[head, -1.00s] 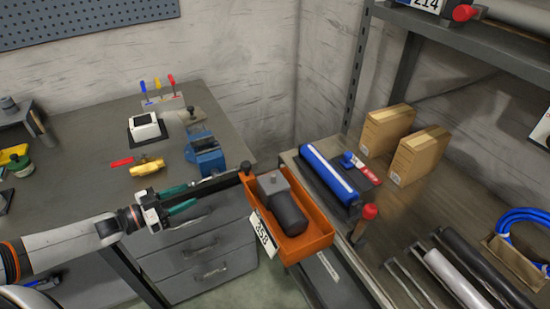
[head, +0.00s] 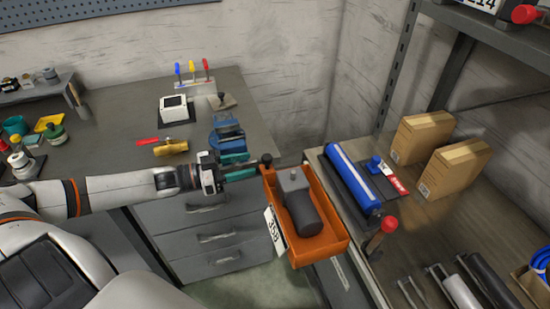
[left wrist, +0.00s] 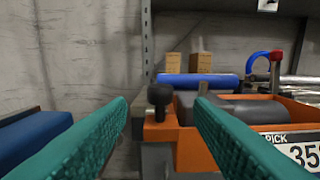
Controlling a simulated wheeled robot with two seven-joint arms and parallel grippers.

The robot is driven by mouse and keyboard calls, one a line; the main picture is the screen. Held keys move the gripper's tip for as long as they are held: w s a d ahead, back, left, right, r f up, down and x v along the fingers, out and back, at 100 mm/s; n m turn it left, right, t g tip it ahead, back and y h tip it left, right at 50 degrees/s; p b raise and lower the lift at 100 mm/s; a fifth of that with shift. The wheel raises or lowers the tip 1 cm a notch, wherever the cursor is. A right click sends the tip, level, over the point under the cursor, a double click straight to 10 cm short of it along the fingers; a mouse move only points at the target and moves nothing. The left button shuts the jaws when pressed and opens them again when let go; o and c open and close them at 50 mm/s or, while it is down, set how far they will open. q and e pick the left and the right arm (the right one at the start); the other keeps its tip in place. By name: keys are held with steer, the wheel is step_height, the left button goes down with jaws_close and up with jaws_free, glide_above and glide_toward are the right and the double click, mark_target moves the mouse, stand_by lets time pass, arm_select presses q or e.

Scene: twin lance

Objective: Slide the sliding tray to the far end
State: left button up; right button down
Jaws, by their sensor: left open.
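The orange sliding tray (head: 337,246) holds a dark grey motor-like cylinder (head: 302,212) and has a white number label on its front left side. A black knob (head: 266,160) stands at its left end corner. My left gripper (head: 250,166), with teal fingers, is open just left of the knob and points at it. In the left wrist view the knob (left wrist: 160,96) shows in the gap between the two fingers, apparently beyond their tips. The tray's orange wall (left wrist: 196,150) is partly hidden by the right finger. My right gripper is out of view.
A blue vise (head: 228,134) stands on the left bench close behind my gripper. A blue roll (head: 353,177), a red-topped handle (head: 389,224) and two cardboard boxes (head: 420,137) are on the right bench. Open floor lies between the benches.

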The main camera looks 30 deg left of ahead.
arm_select(q)
steer(key=x, duration=0.9)
steer(key=shift+p, duration=0.35)
steer(key=shift+s, duration=0.1)
steer(key=shift+c, duration=0.6)
jaws_close()
